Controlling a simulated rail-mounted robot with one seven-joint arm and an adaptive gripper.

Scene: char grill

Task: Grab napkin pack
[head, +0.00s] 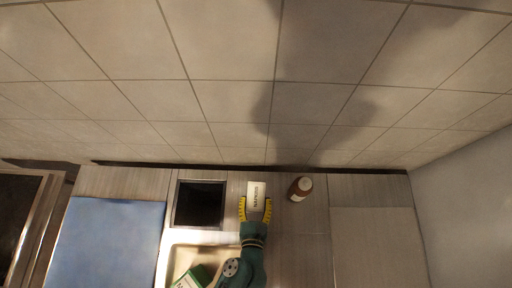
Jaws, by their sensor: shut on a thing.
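The napkin pack (256,191) is a small white packet with dark lettering, in the upper middle of the counter in the head view. My gripper (256,207) has yellow fingers and is shut on the pack, one finger at its left side and one at its right. The lower part of the pack lies between the fingers. I cannot tell whether the pack rests on the counter or is raised above it.
A brown bottle with a white cap (301,189) stands close to the right. A dark square recess (200,205) is to the left. A blue board (117,240) lies far left.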

